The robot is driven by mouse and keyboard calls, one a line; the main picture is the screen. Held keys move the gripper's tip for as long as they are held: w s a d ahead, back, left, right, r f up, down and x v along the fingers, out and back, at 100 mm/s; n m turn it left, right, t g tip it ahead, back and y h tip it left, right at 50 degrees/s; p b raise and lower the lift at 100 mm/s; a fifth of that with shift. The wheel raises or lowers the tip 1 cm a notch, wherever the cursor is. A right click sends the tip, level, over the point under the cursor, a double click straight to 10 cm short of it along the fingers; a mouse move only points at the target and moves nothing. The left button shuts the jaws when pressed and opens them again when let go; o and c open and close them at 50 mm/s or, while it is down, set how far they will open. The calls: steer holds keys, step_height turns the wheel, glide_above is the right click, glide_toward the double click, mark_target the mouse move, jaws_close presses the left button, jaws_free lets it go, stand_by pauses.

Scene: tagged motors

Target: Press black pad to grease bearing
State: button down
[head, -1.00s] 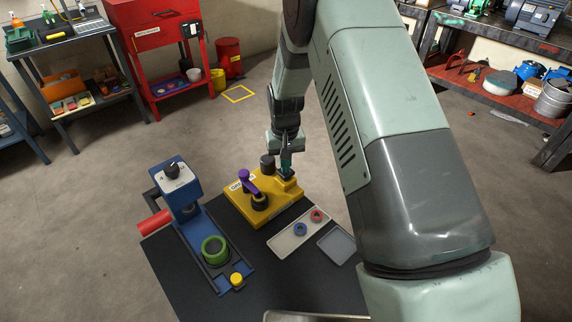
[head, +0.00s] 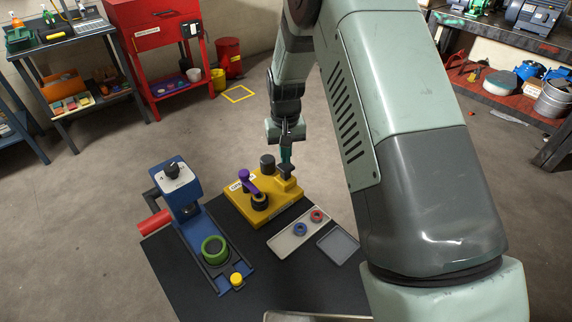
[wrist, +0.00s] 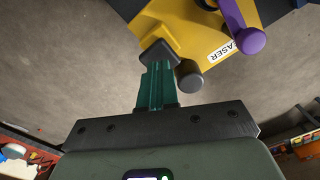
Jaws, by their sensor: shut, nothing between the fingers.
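A yellow greaser block (head: 284,208) stands at the back edge of the dark table, with a label and a purple lever (head: 246,177). A dark ring, which looks like the bearing (head: 260,201), sits under the lever's front end. The black pad (head: 285,170) is on the block's right rear part; it also shows in the wrist view (wrist: 160,52). My gripper (head: 286,161) is shut and empty, its teal fingers pointing down just over the pad. In the wrist view the fingertips (wrist: 158,68) overlap the pad's near edge; I cannot tell if they touch.
A black cylinder (head: 268,163) stands on the block close left of my fingers. A blue press (head: 190,205) with a green ring (head: 214,249) is at left. A pale tray (head: 300,236) holds a blue ring and a red ring. A grey tray (head: 338,246) looks empty.

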steer(key=shift+f, duration=0.1)
steer(key=shift+f, duration=1.75)
steer(key=shift+r, duration=1.85)
steer(key=shift+r, duration=0.1)
steer(key=shift+r, duration=2.9)
